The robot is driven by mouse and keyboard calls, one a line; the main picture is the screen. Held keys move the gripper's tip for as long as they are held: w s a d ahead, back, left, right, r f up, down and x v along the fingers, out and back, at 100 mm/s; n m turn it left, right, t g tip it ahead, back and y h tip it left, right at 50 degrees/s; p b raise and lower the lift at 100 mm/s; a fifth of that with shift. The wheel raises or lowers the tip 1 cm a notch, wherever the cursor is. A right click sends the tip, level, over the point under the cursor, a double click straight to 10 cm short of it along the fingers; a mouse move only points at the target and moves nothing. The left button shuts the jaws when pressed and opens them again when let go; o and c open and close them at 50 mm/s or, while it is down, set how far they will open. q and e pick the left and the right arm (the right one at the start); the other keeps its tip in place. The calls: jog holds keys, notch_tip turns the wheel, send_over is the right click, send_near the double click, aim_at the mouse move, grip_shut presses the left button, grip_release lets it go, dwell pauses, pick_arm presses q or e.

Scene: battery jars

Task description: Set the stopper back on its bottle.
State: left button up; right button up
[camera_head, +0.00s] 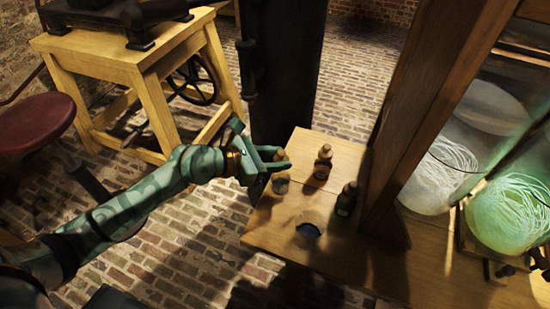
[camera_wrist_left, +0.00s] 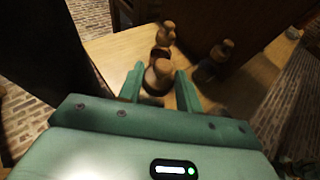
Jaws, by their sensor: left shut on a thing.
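My left gripper (camera_head: 284,160) reaches in from the left over the near-left part of the wooden table. My right gripper is not in view.
A brown stoppered bottle (camera_head: 322,167) and a dark green one (camera_head: 345,200) stand close to the right. A wooden post (camera_head: 420,100) and glass jars (camera_head: 512,212) fill the right side.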

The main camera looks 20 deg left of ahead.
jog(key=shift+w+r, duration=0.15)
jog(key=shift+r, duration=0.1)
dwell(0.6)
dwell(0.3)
pick_arm(q)
jog(key=shift+r+p, duration=0.2)
jog(key=shift+p, duration=0.15)
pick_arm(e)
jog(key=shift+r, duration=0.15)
pick_arm(q)
jog(key=shift+r+p, duration=0.6)
jog(key=shift+p, duration=0.05)
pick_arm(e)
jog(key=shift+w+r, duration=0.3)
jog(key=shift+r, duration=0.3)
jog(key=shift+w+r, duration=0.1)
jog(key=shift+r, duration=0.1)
pick_arm(q)
jog(key=o, duration=0.7)
jog(key=shift+c, duration=0.2)
